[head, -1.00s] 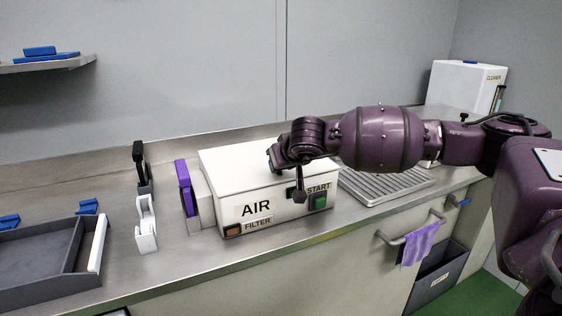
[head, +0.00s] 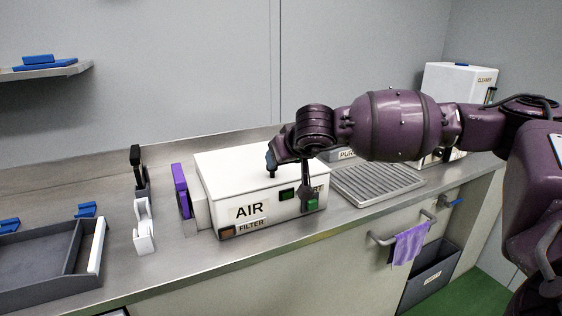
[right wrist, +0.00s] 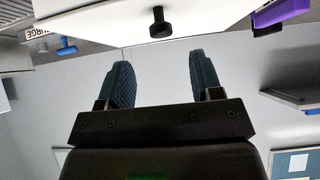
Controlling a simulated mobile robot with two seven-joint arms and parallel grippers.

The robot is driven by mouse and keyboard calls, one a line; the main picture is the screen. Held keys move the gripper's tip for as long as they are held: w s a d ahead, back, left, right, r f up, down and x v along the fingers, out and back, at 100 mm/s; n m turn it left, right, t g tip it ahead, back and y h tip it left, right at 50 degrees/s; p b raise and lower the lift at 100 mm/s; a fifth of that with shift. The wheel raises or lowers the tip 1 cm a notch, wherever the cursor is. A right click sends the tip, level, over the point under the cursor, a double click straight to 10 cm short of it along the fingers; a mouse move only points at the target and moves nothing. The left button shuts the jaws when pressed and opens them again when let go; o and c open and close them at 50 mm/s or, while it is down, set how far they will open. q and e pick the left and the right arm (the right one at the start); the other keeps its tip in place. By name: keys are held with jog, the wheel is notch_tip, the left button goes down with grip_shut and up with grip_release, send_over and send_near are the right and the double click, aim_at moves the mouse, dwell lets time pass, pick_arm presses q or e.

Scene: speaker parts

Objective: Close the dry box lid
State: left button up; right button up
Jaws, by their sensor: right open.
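The dry box (head: 225,192) is a white box on the steel counter, with AIR, FILTER and a green START button on its front. Its white lid (head: 235,160) appears to lie flat on top; any gap at the seam cannot be told. My right gripper (head: 288,176) is over the box's right front edge, partly hiding the START label. In the right wrist view its two dark blue fingers are apart with nothing between them. A black knob (right wrist: 158,22) on a white surface lies beyond the fingertips, apart from them. My left gripper is not in view.
A purple part (head: 181,190) stands at the box's left side. A white holder (head: 143,226) and a grey tray (head: 40,262) are further left. A ribbed drain tray (head: 378,183) is to the right. A purple cloth (head: 411,244) hangs on a drawer handle. The counter's front strip is clear.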

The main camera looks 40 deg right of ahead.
jog(key=shift+v, duration=1.6)
